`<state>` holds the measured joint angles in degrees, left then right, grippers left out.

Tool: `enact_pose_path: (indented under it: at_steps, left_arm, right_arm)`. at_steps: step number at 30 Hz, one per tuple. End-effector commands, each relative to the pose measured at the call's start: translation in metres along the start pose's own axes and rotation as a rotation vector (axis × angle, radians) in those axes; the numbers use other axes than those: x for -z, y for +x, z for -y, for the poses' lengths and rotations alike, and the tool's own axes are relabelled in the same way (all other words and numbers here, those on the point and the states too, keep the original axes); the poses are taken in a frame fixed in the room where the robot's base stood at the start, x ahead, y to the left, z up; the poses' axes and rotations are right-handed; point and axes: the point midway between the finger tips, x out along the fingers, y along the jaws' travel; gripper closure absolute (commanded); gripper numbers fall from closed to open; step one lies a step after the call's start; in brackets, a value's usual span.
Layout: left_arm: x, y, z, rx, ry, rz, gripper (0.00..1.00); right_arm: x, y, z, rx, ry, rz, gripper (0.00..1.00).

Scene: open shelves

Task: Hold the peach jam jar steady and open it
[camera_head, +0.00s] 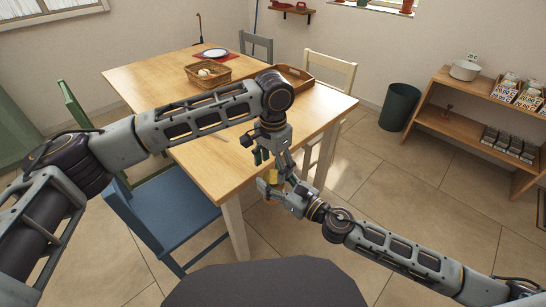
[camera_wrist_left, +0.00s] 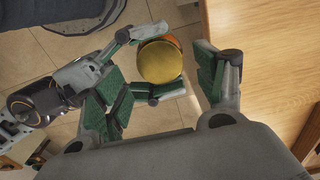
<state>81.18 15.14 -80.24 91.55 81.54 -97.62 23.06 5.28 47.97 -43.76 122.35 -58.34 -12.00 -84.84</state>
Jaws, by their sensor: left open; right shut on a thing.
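The peach jam jar, with a round yellow lid (camera_wrist_left: 160,63) and an orange edge showing beside it, is off the table, near its front edge. In the head view the jar (camera_head: 272,176) is small and partly covered by the grippers. My right gripper (camera_head: 272,187) is shut on the jar's body from the side; its fingers also show around the jar in the left wrist view. My left gripper (camera_head: 273,158) is open above the jar, pointing down. In the left wrist view its green-padded fingers stand on either side of the lid, apart from it.
The wooden table (camera_head: 215,165) is close beside the grippers. It holds a wicker basket (camera_head: 208,72), a wooden tray (camera_head: 297,80) and a plate (camera_head: 215,53). A blue chair (camera_head: 168,212) stands at the front left. Open shelves (camera_head: 470,115) and a dark bin (camera_head: 399,106) stand at right.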

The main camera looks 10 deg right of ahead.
Motion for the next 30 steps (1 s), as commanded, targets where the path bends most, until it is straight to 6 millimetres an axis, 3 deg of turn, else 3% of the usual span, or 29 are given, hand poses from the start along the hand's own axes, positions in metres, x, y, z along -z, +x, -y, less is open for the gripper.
enact_pose_path:
  at_steps: [9, 22, 30]
  left_arm:
    - [0.000, 0.029, 0.000, -0.001, 0.000, 0.000, 0.29]
    - [0.000, 0.034, 0.000, 0.000, 0.000, 0.001, 0.29]
    - [0.000, 0.034, 0.000, 0.000, 0.000, 0.000, 0.64]
  right_arm:
    - [-0.001, 0.000, 0.000, 0.000, -0.001, 0.002, 1.00]
    - [-0.001, 0.000, 0.000, 0.000, -0.001, 0.002, 1.00]
    - [-0.001, 0.000, 0.000, 0.000, -0.001, 0.002, 1.00]
